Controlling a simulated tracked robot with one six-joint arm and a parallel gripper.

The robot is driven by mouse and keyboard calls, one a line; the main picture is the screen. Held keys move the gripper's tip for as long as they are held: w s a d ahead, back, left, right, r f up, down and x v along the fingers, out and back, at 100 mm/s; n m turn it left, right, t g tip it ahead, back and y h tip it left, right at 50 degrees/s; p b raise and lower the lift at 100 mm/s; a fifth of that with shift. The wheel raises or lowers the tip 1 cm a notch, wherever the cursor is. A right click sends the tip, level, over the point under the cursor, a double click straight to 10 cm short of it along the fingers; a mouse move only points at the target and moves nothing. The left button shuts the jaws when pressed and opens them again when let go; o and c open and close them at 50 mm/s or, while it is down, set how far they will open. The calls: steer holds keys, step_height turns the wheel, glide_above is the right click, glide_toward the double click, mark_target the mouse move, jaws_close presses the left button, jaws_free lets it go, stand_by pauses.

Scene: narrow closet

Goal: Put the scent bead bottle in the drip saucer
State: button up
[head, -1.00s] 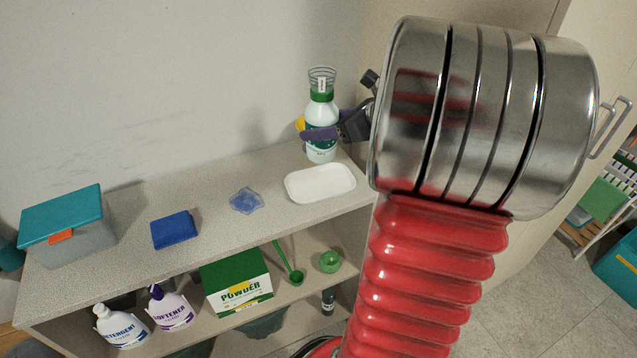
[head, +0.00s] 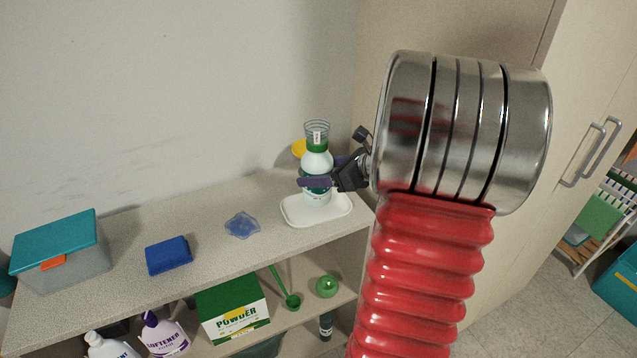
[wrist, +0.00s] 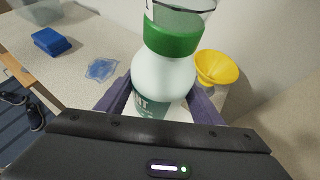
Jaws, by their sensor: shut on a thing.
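The scent bead bottle (head: 317,163) is white with a green collar and a clear cap. My gripper (head: 318,183) is shut around its body, with purple fingers on either side. The bottle is upright and over the white drip saucer (head: 291,215) on the shelf top. Its base appears to be at or just above the saucer floor; I cannot tell if it touches. In the wrist view the bottle (wrist: 165,75) fills the middle between the fingers and hides most of the saucer.
A yellow funnel-like item (wrist: 216,68) stands behind the bottle. A blue translucent piece (head: 242,225), a blue sponge-like block (head: 168,256) and a teal-lidded box (head: 58,250) lie leftward on the shelf top. A tall cabinet (head: 500,110) stands at right.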

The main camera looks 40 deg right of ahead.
steer(key=shift+f, duration=1.7)
steer(key=shift+f, duration=0.2)
steer(key=o, duration=1.3)
steer(key=shift+s+d+r, duration=0.1)
steer(key=shift+s+r, duration=0.15)
steer(key=shift+r, duration=0.1)
steer(key=v, duration=1.1)
steer(key=shift+s+r, duration=0.1)
steer(key=shift+s, duration=0.1)
